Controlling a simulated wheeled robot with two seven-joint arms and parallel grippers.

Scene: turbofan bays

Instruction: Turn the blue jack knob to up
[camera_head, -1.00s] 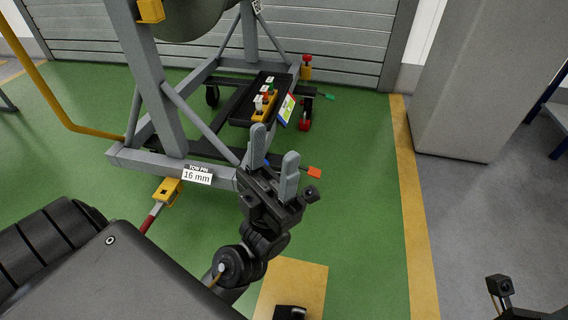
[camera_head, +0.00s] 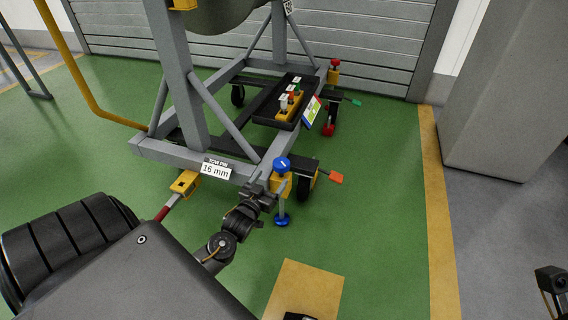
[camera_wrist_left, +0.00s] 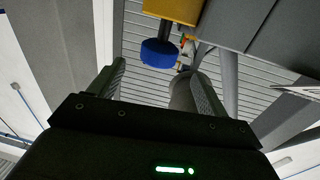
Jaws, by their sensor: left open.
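The blue jack knob (camera_head: 281,164) sits on top of a yellow jack block (camera_head: 281,186) at the near corner of the grey stand. It carries a small white mark on top. A blue foot pad (camera_head: 282,221) stands below on the floor. My left gripper (camera_head: 265,187) is just left of the jack and a little lower than the knob, its fingers partly hidden. In the left wrist view, which looks upside down, the blue knob (camera_wrist_left: 160,53) lies beyond the open, empty fingers (camera_wrist_left: 158,88), apart from them. Only a bit of my right wrist shows.
The grey stand (camera_head: 200,163) has a "TOW PIN 16 mm" label (camera_head: 216,168). An orange tab (camera_head: 336,178) sticks out right of the jack. A far jack has a red knob (camera_head: 335,63). A black tray (camera_head: 262,112) holds small tagged parts. Green floor is clear at right.

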